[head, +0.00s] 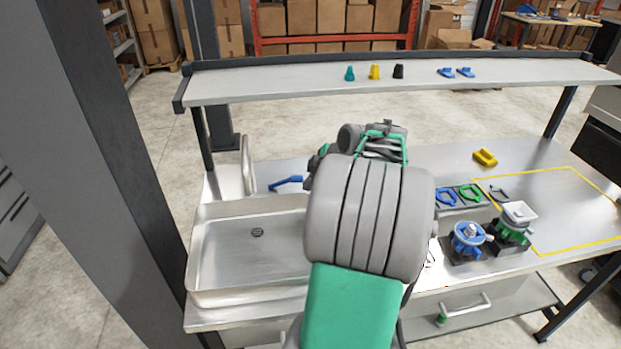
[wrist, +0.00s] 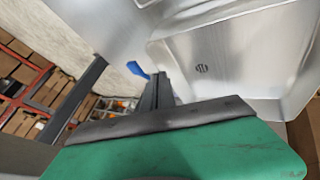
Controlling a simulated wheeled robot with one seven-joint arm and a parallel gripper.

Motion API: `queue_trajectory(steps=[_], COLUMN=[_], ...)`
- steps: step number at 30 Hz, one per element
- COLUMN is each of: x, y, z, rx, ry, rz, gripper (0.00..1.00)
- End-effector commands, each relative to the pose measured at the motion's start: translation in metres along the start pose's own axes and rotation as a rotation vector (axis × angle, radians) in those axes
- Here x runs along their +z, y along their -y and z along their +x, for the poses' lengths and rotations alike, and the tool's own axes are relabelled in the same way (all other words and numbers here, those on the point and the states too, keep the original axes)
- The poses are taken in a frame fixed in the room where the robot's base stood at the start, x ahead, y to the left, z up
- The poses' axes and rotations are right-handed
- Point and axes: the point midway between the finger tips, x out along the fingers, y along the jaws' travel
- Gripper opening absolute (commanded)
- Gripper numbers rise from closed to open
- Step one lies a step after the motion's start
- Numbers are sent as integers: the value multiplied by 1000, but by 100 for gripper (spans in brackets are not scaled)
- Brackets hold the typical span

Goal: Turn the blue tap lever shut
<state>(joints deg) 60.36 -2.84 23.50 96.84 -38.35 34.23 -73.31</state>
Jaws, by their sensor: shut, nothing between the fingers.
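The blue tap lever (head: 287,181) shows in the head view behind the sink, lying roughly sideways, its right end close to my gripper. In the wrist view the blue lever (wrist: 138,70) is just left of the dark fingers of my gripper (wrist: 158,88). The fingers look closed together with nothing between them. I cannot tell whether they touch the lever. In the head view my own arm covers most of the gripper and whatever joins the lever to the tap. A pale curved upright piece (head: 248,165), perhaps the spout, stands at the sink's back left.
The steel sink (head: 225,255) with its drain lies in front of the lever. A raised shelf (head: 300,86) with small coloured parts runs across behind. To the right are a blue valve (head: 468,238), a green valve (head: 512,228) and a yellow block (head: 485,158).

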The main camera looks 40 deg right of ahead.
Motion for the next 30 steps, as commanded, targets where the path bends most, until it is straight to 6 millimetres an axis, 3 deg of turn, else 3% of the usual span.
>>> queue_trajectory(steps=[9, 15, 30], x=[-3, -1, -6], y=[-6, -32, -34], z=[64, 77, 87], rx=[-3, 0, -9], ry=[1, 2, -9], rz=[-1, 1, -18], gripper=[0, 0, 0])
